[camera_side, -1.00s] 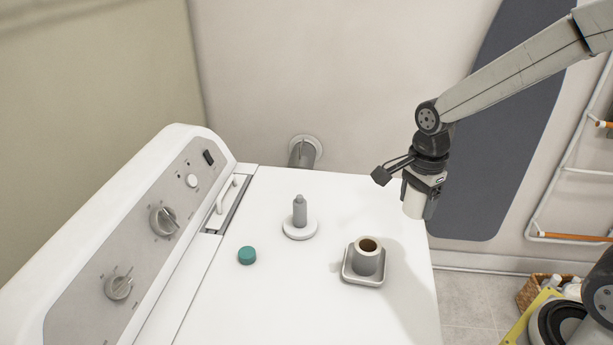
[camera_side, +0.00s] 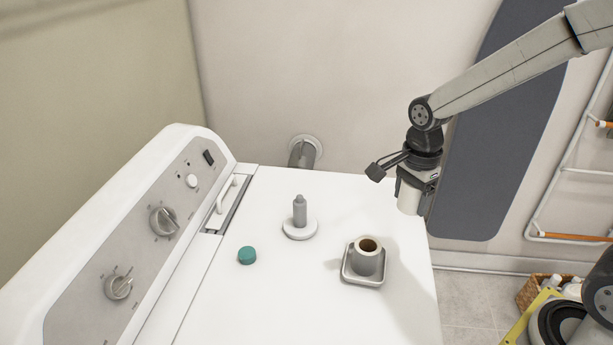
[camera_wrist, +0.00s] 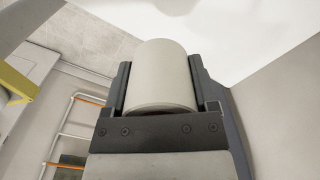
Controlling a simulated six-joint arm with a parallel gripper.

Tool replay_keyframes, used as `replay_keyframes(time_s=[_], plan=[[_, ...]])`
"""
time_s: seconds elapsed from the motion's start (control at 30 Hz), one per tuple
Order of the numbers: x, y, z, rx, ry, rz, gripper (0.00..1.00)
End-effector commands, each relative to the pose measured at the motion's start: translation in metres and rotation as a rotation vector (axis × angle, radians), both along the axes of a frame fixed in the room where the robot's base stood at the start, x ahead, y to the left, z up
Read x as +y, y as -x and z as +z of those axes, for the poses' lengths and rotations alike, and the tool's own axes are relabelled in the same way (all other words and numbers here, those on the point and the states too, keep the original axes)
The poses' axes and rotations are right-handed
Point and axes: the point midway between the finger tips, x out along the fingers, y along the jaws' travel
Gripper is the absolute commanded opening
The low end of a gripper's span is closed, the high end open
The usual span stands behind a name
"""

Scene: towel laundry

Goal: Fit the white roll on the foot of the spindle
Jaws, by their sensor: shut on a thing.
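The white roll (camera_side: 409,199) is held in my gripper (camera_side: 416,188), above the right rear edge of the white machine top. In the wrist view the white roll (camera_wrist: 162,75) sits between the two dark fingers of my gripper (camera_wrist: 162,85), which are shut on it. The spindle (camera_side: 300,212) stands upright on the machine top, left of my gripper and lower. It has a grey post with a narrower tip and a round white foot (camera_side: 300,230). The foot carries nothing.
A grey roll with a brown hollow core (camera_side: 368,260) stands on a square grey tray (camera_side: 364,280), right of the spindle. A teal cap (camera_side: 247,255) lies to its left. The control panel (camera_side: 140,240) rises along the left. A pipe (camera_side: 303,152) comes from the wall behind.

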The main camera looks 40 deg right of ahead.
Motion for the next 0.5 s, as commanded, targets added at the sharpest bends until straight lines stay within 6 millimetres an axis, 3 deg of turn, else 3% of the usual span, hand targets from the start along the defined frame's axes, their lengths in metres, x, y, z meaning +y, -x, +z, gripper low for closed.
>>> replay_keyframes(time_s=[0.5], plan=[[0.042,-0.089,0.011,0.000,0.000,0.174,0.17]])
